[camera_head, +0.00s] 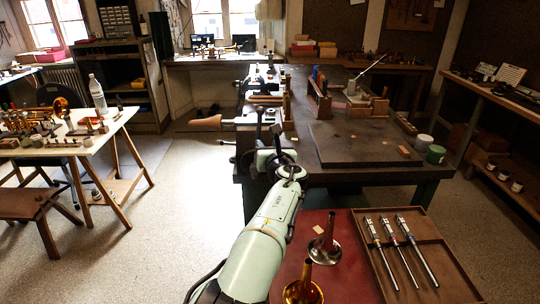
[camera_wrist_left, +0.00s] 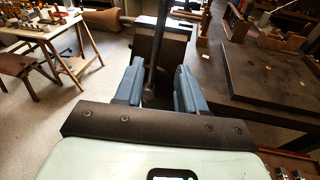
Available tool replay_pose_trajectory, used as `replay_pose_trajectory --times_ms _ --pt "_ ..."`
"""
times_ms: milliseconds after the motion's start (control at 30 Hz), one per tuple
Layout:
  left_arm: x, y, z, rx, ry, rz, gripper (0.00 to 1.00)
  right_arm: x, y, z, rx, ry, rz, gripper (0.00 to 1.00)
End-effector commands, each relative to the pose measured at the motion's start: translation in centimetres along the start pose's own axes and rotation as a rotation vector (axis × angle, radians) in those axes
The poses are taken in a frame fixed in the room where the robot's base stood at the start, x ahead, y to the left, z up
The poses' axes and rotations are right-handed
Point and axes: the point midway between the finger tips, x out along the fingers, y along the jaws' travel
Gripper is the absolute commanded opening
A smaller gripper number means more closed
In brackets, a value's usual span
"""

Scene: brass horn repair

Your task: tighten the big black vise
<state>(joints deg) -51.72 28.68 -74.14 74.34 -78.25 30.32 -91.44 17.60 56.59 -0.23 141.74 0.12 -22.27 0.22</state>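The big black vise (camera_head: 247,136) is at the left edge of the dark workbench, partly hidden behind my left arm. In the left wrist view its dark body (camera_wrist_left: 166,46) is just ahead of the fingers, and a thin bar handle (camera_wrist_left: 154,62) runs down in front of it. My left gripper (camera_head: 276,150) is close to the vise. In the wrist view its two blue fingers (camera_wrist_left: 160,86) are apart, with the lower part of the bar showing between them. I cannot tell whether either finger touches the bar. My right gripper is not in view.
The workbench (camera_head: 345,177) carries a flat dark board (camera_head: 362,143) right of the vise. A white table (camera_head: 75,148) stands left; open floor lies between.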

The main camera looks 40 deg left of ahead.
Motion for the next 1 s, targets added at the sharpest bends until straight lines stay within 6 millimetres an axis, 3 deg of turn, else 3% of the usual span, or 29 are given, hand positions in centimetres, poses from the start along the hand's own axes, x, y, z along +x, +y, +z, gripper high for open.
replay_pose_trajectory --times_ms 267,1000 --pt "-1.7 0.0 0.0 0.001 0.000 -0.001 0.39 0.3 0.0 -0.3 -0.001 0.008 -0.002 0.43" --pt "-1.8 0.0 0.0 0.001 0.000 0.000 0.39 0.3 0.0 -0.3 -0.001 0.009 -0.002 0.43"
